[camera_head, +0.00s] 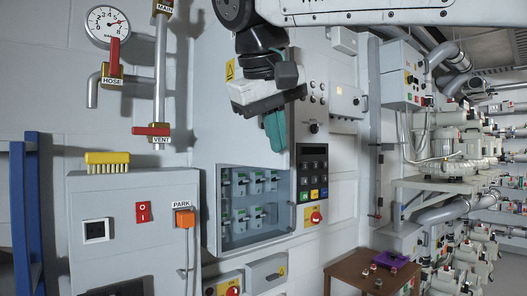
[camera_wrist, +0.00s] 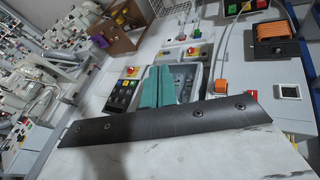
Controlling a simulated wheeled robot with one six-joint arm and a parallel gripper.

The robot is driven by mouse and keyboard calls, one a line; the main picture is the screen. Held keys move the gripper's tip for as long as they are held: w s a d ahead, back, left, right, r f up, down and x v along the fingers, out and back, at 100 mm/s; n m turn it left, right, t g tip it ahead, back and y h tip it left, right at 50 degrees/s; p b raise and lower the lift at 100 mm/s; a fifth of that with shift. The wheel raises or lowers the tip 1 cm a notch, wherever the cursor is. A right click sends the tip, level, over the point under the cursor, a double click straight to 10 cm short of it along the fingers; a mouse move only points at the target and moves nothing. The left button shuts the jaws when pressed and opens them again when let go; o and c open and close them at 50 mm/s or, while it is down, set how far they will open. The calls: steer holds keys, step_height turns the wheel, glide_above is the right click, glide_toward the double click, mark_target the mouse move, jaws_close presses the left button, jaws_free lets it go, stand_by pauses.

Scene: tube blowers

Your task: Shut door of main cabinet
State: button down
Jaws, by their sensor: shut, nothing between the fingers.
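The main cabinet is a large pale wall cabinet (camera_head: 240,140). Its lower recess (camera_head: 226,236) is uncovered, and several small grey-green breakers (camera_head: 239,186) show inside. I cannot clearly make out the door leaf or its hinge side. My gripper (camera_head: 274,138), with teal fingers, is in front of the cabinet just above the recess. The fingers are together with nothing between them. In the wrist view the teal fingers (camera_wrist: 158,88) cover part of the recess; I cannot tell whether they touch anything.
A dark control panel (camera_head: 312,173) with coloured buttons is right of the recess. A grey box with an orange PARK plug (camera_head: 185,218) and yellow brush (camera_head: 107,158) is left. A brown table (camera_head: 349,272) stands at lower right. Pipes and machines line the far right.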

mark_target(266, 150)
steer(key=a+r+t, duration=0.1)
steer(key=a+r, duration=0.4)
steer(key=a, duration=0.2)
steer(key=shift+w+d+f, duration=0.95)
steer(key=shift+w+f, duration=0.3)
steer(key=shift+w, duration=0.05)
steer(key=shift+w+d+f, duration=0.95)
steer(key=shift+w+f, duration=0.3)
steer(key=shift+f, duration=0.05)
steer(key=shift+w+d+f, duration=0.95)
steer(key=shift+w+f, duration=0.3)
steer(key=shift+w, duration=0.05)
